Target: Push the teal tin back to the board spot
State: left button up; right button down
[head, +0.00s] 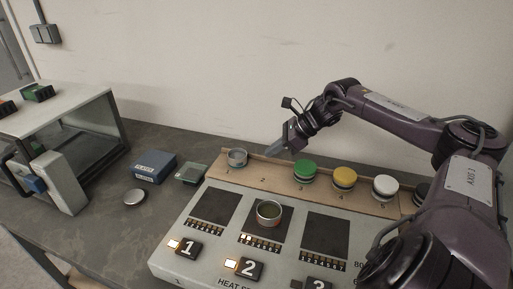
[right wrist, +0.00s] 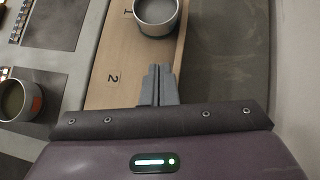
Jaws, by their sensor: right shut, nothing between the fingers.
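The board (head: 336,189) is a long wooden strip with numbered spots along the back of the panel. A grey metal tin (head: 237,157) stands at spot 1; it also shows at the top of the right wrist view (right wrist: 156,17). Spot 2 is bare in the wrist view. My left gripper is out of view.
Green (head: 305,169), yellow (head: 345,177) and white (head: 385,186) lidded tins stand right of the gripper on the board. A blue box (head: 154,166), a small grey-green block (head: 191,174) and a round metal lid (head: 134,197) lie left of the panel. The wall rises behind.

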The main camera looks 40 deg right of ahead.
aim_at(246, 154)
jog(key=shift+w+a+f, duration=0.15)
jog(key=shift+w+a, duration=0.15)
jog(key=shift+a, duration=0.05)
jog(key=shift+w+a+f+p, duration=0.15)
jog(key=shift+w+a+p, duration=0.9)
jog(key=shift+w, duration=0.2)
jog(key=shift+w+a+f, duration=0.15)
jog(key=shift+w+a, duration=0.15)
jog(key=shift+w+a, duration=0.6)
jog(key=shift+w, duration=0.05)
jog(key=shift+s+d+r, duration=0.3)
jog(key=shift+d, duration=0.1)
jog(key=b+v, duration=0.1)
jog(key=v, duration=0.5)
jog(key=shift+s+r+b, duration=0.25)
jog(key=shift+r+b, duration=0.05)
